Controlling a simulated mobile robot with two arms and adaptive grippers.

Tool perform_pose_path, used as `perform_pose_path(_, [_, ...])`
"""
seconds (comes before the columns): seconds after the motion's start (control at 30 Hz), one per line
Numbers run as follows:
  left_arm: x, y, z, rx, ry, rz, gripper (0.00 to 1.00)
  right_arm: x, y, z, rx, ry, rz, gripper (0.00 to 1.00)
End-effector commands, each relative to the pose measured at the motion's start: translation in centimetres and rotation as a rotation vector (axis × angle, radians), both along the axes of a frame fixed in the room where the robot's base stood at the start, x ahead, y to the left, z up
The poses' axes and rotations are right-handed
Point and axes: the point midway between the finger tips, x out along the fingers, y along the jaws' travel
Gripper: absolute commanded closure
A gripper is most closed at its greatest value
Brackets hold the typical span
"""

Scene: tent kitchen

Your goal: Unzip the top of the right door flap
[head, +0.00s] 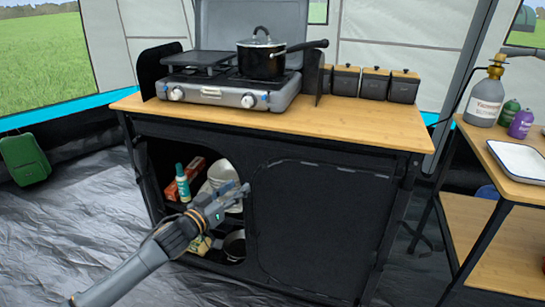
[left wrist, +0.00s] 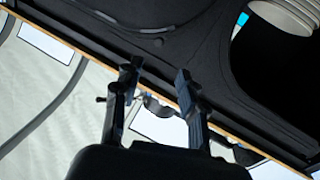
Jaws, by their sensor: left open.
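The right door flap (head: 312,225) is a black fabric panel on the front of the camp kitchen cabinet. It is closed, with a curved zipper line around its edge. My left gripper (head: 238,190) is open and empty, in front of the left compartment and just left of the flap's edge. In the left wrist view the two fingers (left wrist: 157,76) are apart with nothing between them. The dark flap (left wrist: 125,10) shows there at the top left, turned about. A small piece on its seam (left wrist: 158,42) may be the zipper pull; it is too dark to be sure. My right gripper is not in view.
The left compartment is open, with a teal bottle (head: 182,183), a red box (head: 190,176) and white bowls (head: 221,172). The wooden countertop (head: 340,122) overhangs the front and carries a stove (head: 225,92) and a pot (head: 261,62). A side table (head: 500,215) stands right.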

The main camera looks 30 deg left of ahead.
Motion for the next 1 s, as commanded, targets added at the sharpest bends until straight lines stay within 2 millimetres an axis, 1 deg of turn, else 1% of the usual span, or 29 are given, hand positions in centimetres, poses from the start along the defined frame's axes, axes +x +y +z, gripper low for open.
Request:
perform_pose_path(0.17, [2.2,-0.1,0.0,0.003,-0.006,0.0,0.59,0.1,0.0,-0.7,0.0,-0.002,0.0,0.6])
perform_pose_path(0.37, [5.3,-0.1,0.0,0.004,-0.006,0.0,0.59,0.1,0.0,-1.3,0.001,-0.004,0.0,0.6])
perform_pose_path(0.57, [8.4,-0.2,0.1,0.003,-0.006,-0.001,0.59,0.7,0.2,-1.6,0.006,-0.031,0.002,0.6])
perform_pose_path(0.63, [9.4,-0.3,0.0,0.002,-0.006,-0.001,0.59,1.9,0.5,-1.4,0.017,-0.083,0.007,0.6])
perform_pose_path(0.8, [11.6,-0.3,0.0,0.002,-0.004,0.0,0.59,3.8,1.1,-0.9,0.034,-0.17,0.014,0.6])
perform_pose_path(1.0, [13.1,-0.4,0.0,0.001,-0.004,0.0,0.59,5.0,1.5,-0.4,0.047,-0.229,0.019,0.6])
